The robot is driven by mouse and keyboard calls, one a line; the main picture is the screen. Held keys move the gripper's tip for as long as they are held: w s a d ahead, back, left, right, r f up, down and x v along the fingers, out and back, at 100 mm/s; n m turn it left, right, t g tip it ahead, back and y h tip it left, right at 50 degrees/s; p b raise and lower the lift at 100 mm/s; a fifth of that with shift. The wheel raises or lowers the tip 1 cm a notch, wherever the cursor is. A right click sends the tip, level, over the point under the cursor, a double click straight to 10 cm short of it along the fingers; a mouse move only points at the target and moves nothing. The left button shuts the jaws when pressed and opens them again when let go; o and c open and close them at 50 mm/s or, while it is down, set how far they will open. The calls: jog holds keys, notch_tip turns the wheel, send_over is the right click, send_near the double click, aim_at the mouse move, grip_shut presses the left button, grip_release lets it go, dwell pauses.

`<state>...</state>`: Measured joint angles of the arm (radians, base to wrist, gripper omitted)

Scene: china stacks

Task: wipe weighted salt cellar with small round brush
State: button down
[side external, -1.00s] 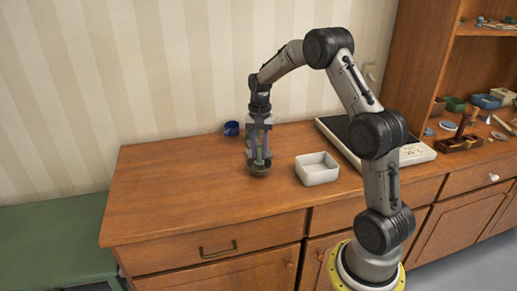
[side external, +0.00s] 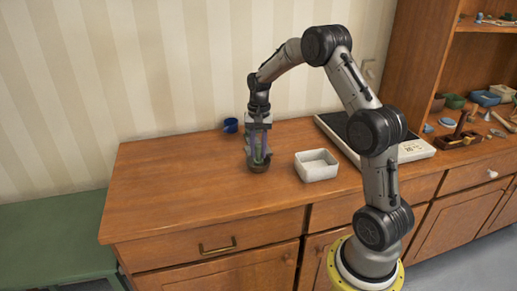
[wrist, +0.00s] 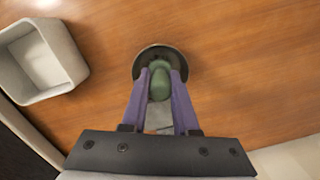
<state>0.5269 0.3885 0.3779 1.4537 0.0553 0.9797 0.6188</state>
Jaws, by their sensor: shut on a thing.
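A small dark round bowl (side external: 258,168), which I take to be the salt cellar, stands on the wooden counter below my gripper; its dark rim (wrist: 152,50) also shows in the wrist view. My gripper (side external: 259,156) points down with its purple fingers shut on a green rounded thing (wrist: 160,78), which I take to be the small round brush. The brush is over the bowl, with its lower end at or inside the bowl's opening. The fingers and the brush hide part of the bowl, and I cannot tell whether the bristles touch it.
A white open box (side external: 317,165) stands to the right of the bowl. A blue cup (side external: 231,125) is behind to the left, near the wall. A flat scale-like device (side external: 415,150) lies farther right, by shelves with small items. The counter's left part is clear.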

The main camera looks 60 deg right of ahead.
jog(key=shift+s+a, duration=0.65)
jog(key=shift+a, duration=0.15)
jog(key=shift+f, duration=0.1)
jog(key=shift+d, duration=0.1)
jog(key=shift+w+d, duration=0.65)
jog(key=shift+d, duration=0.05)
jog(key=shift+d, duration=0.1)
jog(key=shift+w+d, duration=0.65)
jog(key=shift+d, duration=0.05)
